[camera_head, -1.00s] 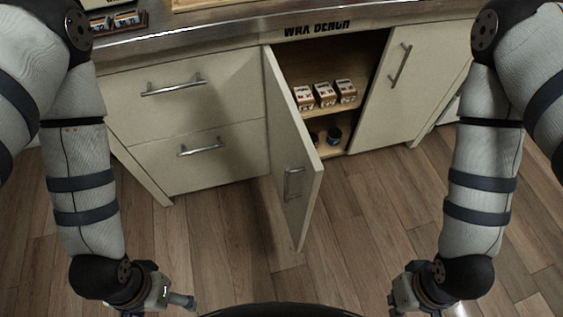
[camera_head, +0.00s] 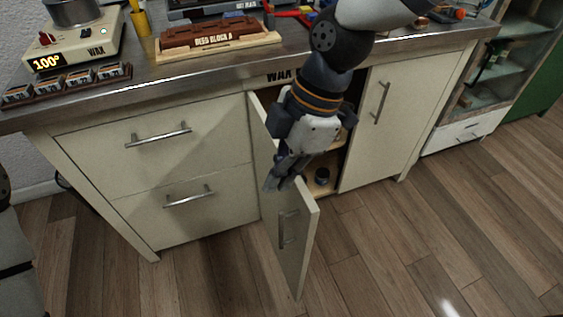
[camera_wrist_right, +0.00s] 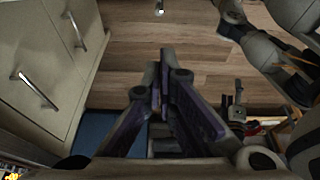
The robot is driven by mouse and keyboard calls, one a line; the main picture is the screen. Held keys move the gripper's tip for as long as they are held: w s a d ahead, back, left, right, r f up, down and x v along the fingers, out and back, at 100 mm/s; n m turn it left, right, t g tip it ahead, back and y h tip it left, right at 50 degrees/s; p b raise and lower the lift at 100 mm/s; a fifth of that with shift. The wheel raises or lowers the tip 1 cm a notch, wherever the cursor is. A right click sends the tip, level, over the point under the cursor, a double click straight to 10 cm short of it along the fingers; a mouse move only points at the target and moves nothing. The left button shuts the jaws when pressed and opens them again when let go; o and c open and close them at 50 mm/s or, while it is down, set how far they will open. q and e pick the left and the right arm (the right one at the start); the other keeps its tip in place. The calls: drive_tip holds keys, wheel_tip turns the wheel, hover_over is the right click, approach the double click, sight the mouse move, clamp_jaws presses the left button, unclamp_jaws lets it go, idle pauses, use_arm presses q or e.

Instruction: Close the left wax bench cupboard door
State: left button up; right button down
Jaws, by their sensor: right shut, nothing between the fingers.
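The left cupboard door (camera_head: 298,250) of the wax bench stands open in the head view, swung out from its left side toward me, with a metal handle (camera_head: 288,228) on its face. My right gripper (camera_head: 282,184) is shut and empty, pointing down at the door's upper part; I cannot tell whether it touches. My right arm and gripper hide much of the opening and the door's top. In the right wrist view the closed fingers (camera_wrist_right: 160,85) show over the wood floor; I cannot make out the door there. My left gripper is out of view.
Two drawers with bar handles (camera_head: 158,137) are shut left of the door. The right cupboard door (camera_head: 385,130) is shut. A dark jar (camera_head: 322,176) stands inside the open cupboard. The floor in front is clear.

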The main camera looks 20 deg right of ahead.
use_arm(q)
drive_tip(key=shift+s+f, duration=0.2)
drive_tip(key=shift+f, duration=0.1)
use_arm(e)
drive_tip(key=shift+w+d+f, duration=0.1)
drive_tip(key=shift+d+f, duration=0.3)
drive_tip(key=shift+f, duration=0.45)
drive_tip(key=shift+d+f, duration=0.35)
drive_tip(key=shift+f, duration=0.55)
drive_tip(key=shift+w+d+f, duration=0.1)
drive_tip(key=shift+d+f, duration=0.3)
drive_tip(key=shift+f, duration=0.45)
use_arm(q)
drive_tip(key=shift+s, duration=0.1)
